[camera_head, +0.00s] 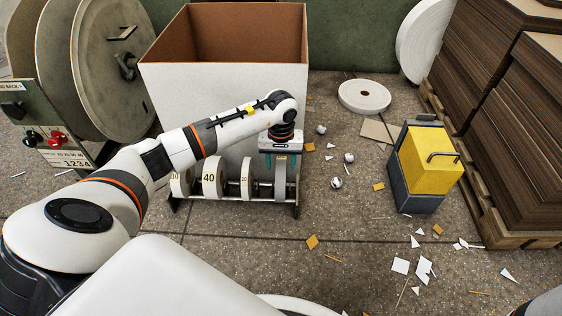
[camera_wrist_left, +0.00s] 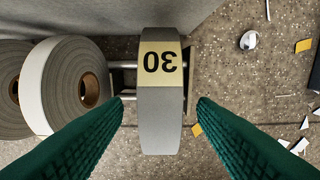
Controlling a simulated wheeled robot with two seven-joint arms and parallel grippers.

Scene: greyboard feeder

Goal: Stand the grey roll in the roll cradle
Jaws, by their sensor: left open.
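The grey roll (camera_head: 280,182) stands on edge in the right end of the roll cradle (camera_head: 236,200). In the wrist view the grey roll (camera_wrist_left: 161,115) shows edge-on with a yellow label reading 30, upside down. My left gripper (camera_head: 281,162) is right above it, pointing down. Its green fingers (camera_wrist_left: 160,108) are open, one on each side of the roll, with a visible gap on both sides. The roll's lower part and its contact with the cradle rails are partly hidden. My right gripper is not in view.
Other labelled rolls (camera_head: 213,178) stand in the cradle to the left. A large open box (camera_head: 222,90) is close behind. A yellow and grey container (camera_head: 428,160) stands right, near stacked brown board (camera_head: 521,110). Paper scraps litter the floor; a white disc (camera_head: 364,96) lies behind.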

